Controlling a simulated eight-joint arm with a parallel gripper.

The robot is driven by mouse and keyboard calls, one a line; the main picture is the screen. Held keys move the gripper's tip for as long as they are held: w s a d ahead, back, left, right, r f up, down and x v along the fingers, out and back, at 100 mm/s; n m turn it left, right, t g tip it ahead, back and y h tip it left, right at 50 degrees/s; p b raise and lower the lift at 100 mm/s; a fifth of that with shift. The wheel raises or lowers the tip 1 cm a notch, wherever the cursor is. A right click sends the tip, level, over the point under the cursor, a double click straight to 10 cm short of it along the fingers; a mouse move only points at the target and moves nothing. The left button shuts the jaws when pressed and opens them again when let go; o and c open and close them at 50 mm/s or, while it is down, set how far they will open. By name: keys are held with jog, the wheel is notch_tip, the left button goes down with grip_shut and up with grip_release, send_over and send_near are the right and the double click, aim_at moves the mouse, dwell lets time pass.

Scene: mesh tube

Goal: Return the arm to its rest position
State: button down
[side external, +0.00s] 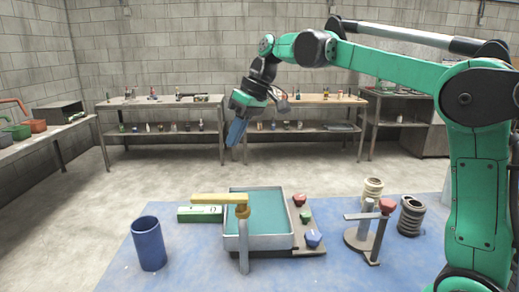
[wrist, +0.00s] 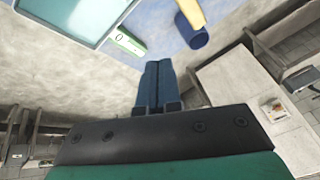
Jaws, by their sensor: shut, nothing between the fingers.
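My green arm rises on the right in the side external view and reaches left over the blue work surface (side external: 180,275). My gripper (side external: 234,138) hangs high above the surface, tilted down, with its blue fingers together and nothing between them. In the wrist view the two blue fingers (wrist: 157,82) lie side by side, shut and empty. The gripper is clear of every object below it.
A teal-lined tray (side external: 231,243) sits mid-surface, with a yellow-topped post (side external: 242,210) before it. A blue tube (side external: 149,245) stands left; a green block (side external: 200,214) lies behind. A stand (side external: 366,238) and ribbed cylinders (side external: 410,217) stand right. Benches line the back wall.

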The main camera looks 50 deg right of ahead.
jog(key=s+a+f+m+t+h, duration=0.2)
jog(key=s+f+m+t+h, duration=0.1)
jog(key=s+f, duration=0.8)
jog(key=s, duration=0.2)
jog(key=shift+s+a+f+t, duration=0.2)
jog(key=shift+s+a+t, duration=0.05)
jog(key=shift+s+t, duration=0.05)
